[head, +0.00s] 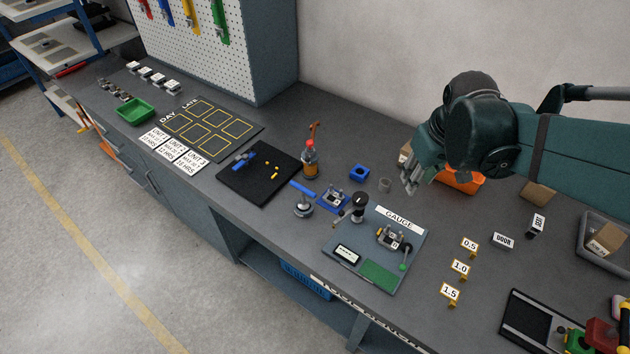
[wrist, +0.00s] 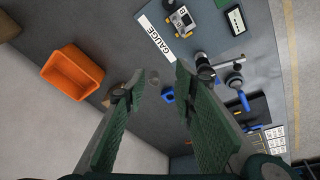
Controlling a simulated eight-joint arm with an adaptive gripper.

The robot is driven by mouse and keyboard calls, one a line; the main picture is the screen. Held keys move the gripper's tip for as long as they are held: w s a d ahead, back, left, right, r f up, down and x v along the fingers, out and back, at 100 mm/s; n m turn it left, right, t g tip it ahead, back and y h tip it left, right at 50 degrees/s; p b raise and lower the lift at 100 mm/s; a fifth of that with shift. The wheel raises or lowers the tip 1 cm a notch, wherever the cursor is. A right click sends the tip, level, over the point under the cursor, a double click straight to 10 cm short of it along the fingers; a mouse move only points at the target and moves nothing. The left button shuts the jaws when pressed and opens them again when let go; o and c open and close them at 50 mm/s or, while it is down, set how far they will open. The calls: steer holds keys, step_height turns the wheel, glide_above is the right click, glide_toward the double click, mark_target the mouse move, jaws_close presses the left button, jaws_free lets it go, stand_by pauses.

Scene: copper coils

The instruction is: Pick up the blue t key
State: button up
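A blue bar-shaped handle (head: 302,188), which looks like the blue T key, stands above a round silver base (head: 303,210) left of the gauge board. In the wrist view the blue bar (wrist: 243,100) shows at the right, beside the silver disc. Its shaft is hard to make out. My gripper (head: 408,180) is above the bench, to the right of the bar and well apart from it. In the wrist view my gripper (wrist: 159,72) has its two fingers spread, with nothing between them.
A gauge board (head: 342,258) with a black-knobbed post (head: 360,203) stands in front of my gripper. A brown bottle (head: 310,162), blue block (head: 359,172) and grey cup (head: 385,184) are near. An orange bin (head: 465,184) sits behind my gripper. A black mat (head: 240,190) lies left.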

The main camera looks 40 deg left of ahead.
steer(key=s+a+f+n+g+p, duration=0.1)
steer(key=a+f+n+p, duration=0.1)
steer(key=a, duration=0.6)
steer(key=s+a+f+n+g+p, duration=0.1)
steer(key=a+f+n+p, duration=0.1)
steer(key=a, duration=0.6)
steer(key=n+h+p, duration=0.2)
steer(key=n+p, duration=0.1)
glide_toward(302, 187)
steer(key=shift+g, duration=0.3)
steer(key=f, duration=0.3)
steer(key=w+f, duration=0.1)
steer(key=f, duration=0.1)
steer(key=shift+d+f, duration=0.1)
steer(key=shift+d, duration=0.25)
steer(key=shift+s+a+f+n, duration=0.15)
steer(key=shift+s+a+n, duration=0.05)
steer(key=shift+n, duration=0.1)
steer(key=shift+f, duration=1.3)
steer(key=shift+f, duration=0.15)
steer(key=shift+d+f, duration=0.15)
steer(key=shift+f, duration=2.35)
